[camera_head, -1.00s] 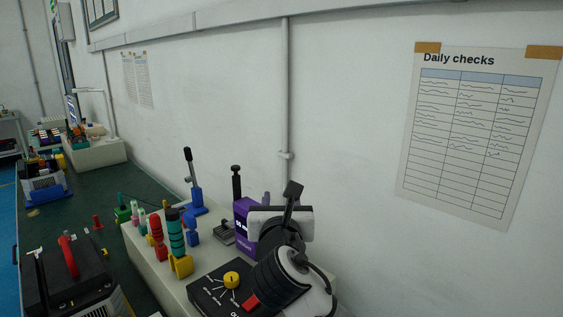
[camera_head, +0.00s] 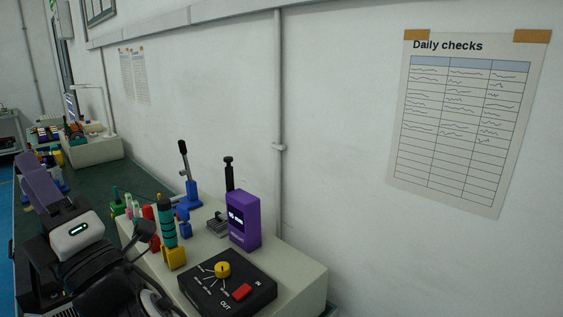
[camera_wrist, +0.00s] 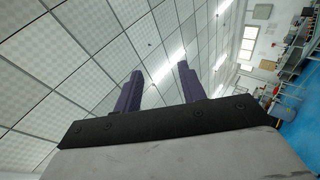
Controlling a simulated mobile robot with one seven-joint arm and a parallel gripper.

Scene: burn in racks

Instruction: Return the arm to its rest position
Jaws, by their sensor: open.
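My gripper (camera_wrist: 160,84) shows in the wrist view as two purple fingers standing apart with nothing between them. They point up toward the ceiling panels. In the head view my arm is at the lower left, and the purple fingers (camera_head: 40,187) are above the white wrist part. My arm hides much of the green bench there. My gripper is away from the things on the pale box and holds nothing.
A black control box (camera_head: 228,283) with a yellow knob and red switch sits on the pale box (camera_head: 300,278). A purple device (camera_head: 244,219), a blue lever (camera_head: 189,190) and a teal-ringed tool (camera_head: 168,226) stand nearby. The wall (camera_head: 340,150) is close behind.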

